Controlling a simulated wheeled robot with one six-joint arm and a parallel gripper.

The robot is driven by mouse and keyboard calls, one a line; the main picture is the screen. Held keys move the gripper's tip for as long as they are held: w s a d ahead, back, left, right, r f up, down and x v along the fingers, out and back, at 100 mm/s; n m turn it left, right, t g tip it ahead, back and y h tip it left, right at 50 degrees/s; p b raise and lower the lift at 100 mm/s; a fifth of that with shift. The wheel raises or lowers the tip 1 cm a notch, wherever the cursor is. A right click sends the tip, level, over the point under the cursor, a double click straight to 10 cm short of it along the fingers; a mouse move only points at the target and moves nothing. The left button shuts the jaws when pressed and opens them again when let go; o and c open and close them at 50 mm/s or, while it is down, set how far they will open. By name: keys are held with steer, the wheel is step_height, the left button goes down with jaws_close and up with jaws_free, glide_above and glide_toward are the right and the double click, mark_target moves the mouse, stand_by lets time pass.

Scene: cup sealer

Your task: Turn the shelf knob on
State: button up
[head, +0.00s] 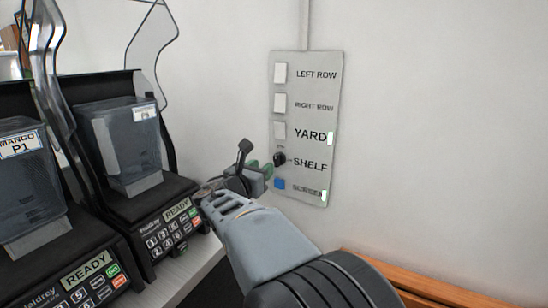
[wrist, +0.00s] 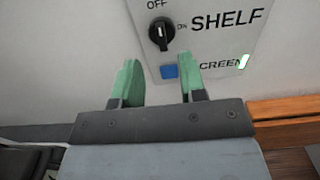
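The shelf knob (head: 280,159) is a round black knob left of the word SHELF on the grey wall panel (head: 333,85). In the wrist view the knob (wrist: 161,36) has a white mark pointing up, toward the OFF label; ON is printed to its upper right. My gripper (head: 256,172) is near the panel's lower left. In the wrist view my gripper (wrist: 158,75) has its two green fingers spread apart with nothing between them. The knob appears above and beyond the fingertips, and they look apart from it.
A blue button (wrist: 169,72) sits just below the knob, beside the SCREEN label. White switches (head: 280,102) line the panel above. Two black dispensing machines with READY displays (head: 177,209) stand at left, close to my gripper. A wooden edge (head: 440,290) runs at lower right.

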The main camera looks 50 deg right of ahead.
mark_target(276, 157)
steer(key=p+x, duration=0.1)
steer(key=x, duration=0.6)
steer(key=shift+w+d, duration=0.1)
steer(key=shift+d, duration=0.25)
jaws_close()
